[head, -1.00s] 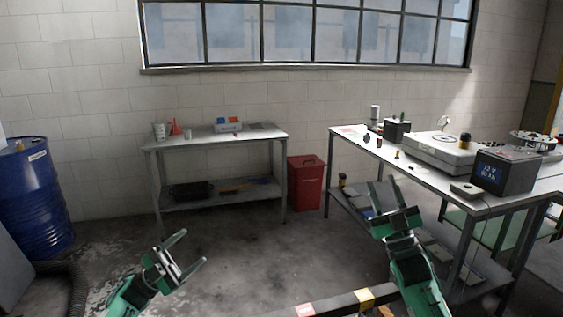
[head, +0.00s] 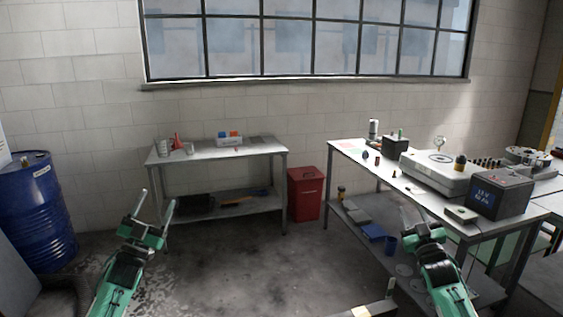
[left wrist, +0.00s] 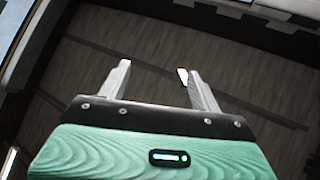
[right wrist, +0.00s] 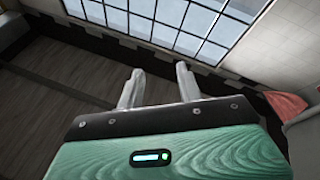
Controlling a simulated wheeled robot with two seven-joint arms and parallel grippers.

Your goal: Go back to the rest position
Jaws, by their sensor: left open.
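My left gripper (head: 157,198) is raised at the lower left of the head view, its fingers pointing up and away. It is open, and the left wrist view shows nothing between the fingers (left wrist: 155,75). My right gripper (head: 420,218) is at the lower right, in front of the right workbench (head: 400,180) in the picture. Its fingers also stand apart with nothing between them in the right wrist view (right wrist: 158,78). Whether it touches the bench's lower shelf cannot be told.
A blue drum (head: 38,215) stands at left. A small table (head: 215,153) and a red bin (head: 306,195) are by the back wall. A grey device (head: 437,172) and a display box (head: 500,195) are on the right bench. The middle floor (head: 270,265) is clear.

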